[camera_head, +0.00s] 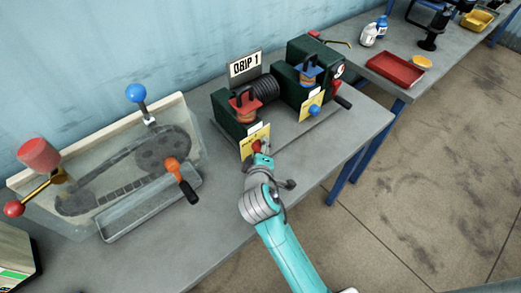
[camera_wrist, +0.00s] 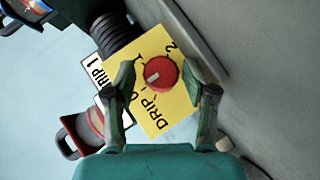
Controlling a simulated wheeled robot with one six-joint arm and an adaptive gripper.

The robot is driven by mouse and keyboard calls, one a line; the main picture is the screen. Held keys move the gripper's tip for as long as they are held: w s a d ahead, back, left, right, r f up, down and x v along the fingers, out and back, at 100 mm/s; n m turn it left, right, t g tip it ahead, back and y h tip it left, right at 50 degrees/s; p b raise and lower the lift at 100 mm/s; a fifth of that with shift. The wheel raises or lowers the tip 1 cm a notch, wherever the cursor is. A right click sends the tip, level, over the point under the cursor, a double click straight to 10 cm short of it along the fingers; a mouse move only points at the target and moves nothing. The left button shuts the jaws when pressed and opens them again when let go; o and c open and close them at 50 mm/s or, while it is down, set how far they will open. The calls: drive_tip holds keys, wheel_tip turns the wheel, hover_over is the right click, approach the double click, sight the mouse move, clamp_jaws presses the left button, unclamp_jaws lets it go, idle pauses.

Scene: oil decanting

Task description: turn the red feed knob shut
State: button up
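The red feed knob (camera_wrist: 162,73) sits on a yellow plate (camera_wrist: 158,115) marked DRIP, with 1 and 2 readable around the knob and another mark partly hidden by a finger. The knob's pale pointer faces left and slightly down in the wrist view, below the 1. My gripper (camera_wrist: 160,76) is open, with one finger on each side of the knob. Yellow plate shows between the left finger and the knob; contact on the right side is unclear. In the head view my gripper (camera_head: 260,158) is at the knob (camera_head: 257,146), in front of the DRIP 1 unit (camera_head: 231,122).
A second green unit (camera_head: 305,50) with a blue knob (camera_head: 314,110) stands to the right. The DRIP 1 sign (camera_head: 244,65) is behind. At left, a clear tank (camera_head: 90,150) carries an orange-and-black handle (camera_head: 180,180). The bench front (camera_head: 310,160) right of my gripper is clear.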

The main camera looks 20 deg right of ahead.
idle(0.4)
drive_tip(key=shift+v, duration=4)
drive_tip(key=shift+a, duration=0.1)
